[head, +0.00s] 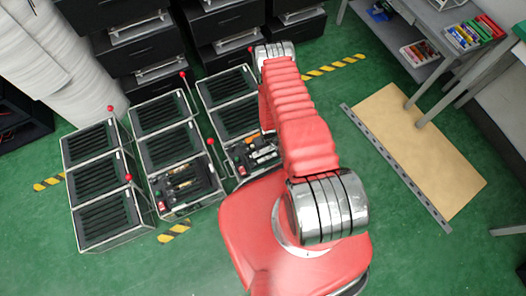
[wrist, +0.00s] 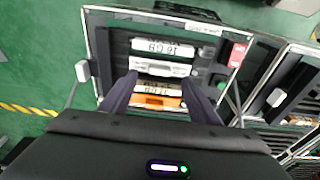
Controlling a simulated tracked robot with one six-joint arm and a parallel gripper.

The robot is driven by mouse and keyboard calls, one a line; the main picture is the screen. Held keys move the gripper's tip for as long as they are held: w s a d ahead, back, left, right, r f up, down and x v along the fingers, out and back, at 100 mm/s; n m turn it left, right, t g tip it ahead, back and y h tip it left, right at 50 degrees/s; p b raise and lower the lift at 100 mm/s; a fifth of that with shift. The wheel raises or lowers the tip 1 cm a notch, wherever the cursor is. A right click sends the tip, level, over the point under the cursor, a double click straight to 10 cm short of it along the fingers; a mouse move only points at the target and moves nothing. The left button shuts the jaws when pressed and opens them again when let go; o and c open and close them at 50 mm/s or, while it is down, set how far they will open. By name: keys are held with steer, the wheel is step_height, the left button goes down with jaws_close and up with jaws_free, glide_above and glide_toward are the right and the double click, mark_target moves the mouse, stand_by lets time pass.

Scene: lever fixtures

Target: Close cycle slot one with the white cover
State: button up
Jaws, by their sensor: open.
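My gripper (wrist: 160,88) shows in the wrist view with its two dark fingers apart over an open slot (wrist: 122,42). White and silver labelled modules (wrist: 165,68) and an orange module (wrist: 158,102) lie in the slot, between and beyond the fingers. I cannot tell whether the fingertips touch anything. In the head view, the open slot (head: 263,158) is at the near end of the right fixture; my arm hides the gripper there. A cover with white edging is not clearly identifiable. The covers that show are black, ribbed and pale-framed (head: 225,86). Slot numbers are not readable.
The middle fixture (head: 180,184) also has an open near slot with parts inside. The left fixture (head: 102,215) has black ribbed covers down. Red-knobbed levers (head: 210,141) stand up between fixtures. Black drawers stand behind; a tan board (head: 420,150) lies on the floor right.

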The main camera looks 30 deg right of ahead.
mark_target(264, 149)
steer(key=shift+f, duration=0.15)
steer(key=shift+w+f, duration=0.2)
steer(key=shift+f, duration=0.6)
steer(key=shift+w+f, duration=0.15)
steer(key=shift+f, duration=0.65)
steer(key=shift+w+f, duration=0.2)
steer(key=shift+f, duration=0.6)
steer(key=c, duration=1.1)
